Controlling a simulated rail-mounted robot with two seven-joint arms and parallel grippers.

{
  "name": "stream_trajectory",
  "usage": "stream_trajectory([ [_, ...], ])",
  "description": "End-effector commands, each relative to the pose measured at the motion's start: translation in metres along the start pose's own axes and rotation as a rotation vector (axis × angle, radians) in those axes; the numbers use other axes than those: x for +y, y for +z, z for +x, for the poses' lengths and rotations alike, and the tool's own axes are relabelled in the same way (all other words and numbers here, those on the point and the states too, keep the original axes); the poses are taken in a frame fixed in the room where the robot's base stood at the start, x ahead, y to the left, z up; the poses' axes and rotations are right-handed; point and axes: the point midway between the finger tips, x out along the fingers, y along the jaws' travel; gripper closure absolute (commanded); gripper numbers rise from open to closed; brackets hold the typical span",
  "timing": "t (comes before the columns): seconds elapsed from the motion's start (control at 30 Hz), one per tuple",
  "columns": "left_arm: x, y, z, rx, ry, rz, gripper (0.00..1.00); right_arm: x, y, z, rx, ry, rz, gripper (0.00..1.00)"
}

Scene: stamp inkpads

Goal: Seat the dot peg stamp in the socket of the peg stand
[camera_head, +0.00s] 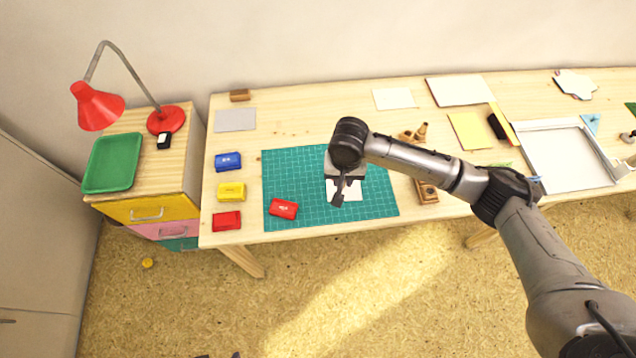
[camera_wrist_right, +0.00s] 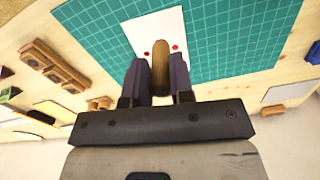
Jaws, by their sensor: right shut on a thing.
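My right gripper (camera_head: 339,197) is over the white card (camera_head: 351,190) on the green cutting mat. In the right wrist view its two fingers (camera_wrist_right: 159,78) are shut on the wooden handle of the dot peg stamp (camera_wrist_right: 160,62). The stamp's lower end is hidden, so I cannot tell whether it touches the card. Two red dots show on the card (camera_wrist_right: 150,28), one on each side of the handle. The wooden peg stand (camera_head: 428,196) is right of the mat, partly behind my arm. It also shows at left in the right wrist view (camera_wrist_right: 52,66). My left gripper is not in view.
An open red inkpad (camera_head: 283,208) lies on the green mat (camera_head: 290,170). Blue (camera_head: 228,161), yellow (camera_head: 231,191) and red (camera_head: 227,221) pads line the table's left side. Wooden pieces (camera_head: 413,134) lie behind my forearm. A white tray (camera_head: 565,160) is at right.

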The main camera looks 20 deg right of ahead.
Motion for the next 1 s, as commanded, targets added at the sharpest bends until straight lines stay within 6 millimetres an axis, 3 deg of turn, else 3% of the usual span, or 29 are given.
stream_trajectory([
  [0.2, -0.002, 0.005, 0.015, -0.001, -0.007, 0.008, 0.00, -0.040, -0.016, 0.028, 0.000, -0.001, -0.001, 0.95],
  [0.4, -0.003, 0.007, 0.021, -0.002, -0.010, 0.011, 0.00, -0.060, -0.025, 0.040, 0.000, 0.000, -0.001, 0.95],
  [0.67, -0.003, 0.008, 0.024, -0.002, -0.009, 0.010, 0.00, -0.064, -0.027, 0.047, 0.001, 0.000, -0.001, 0.95],
  [1.0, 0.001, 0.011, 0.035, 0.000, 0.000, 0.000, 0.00, -0.064, -0.026, 0.083, 0.001, 0.000, -0.002, 0.95],
])
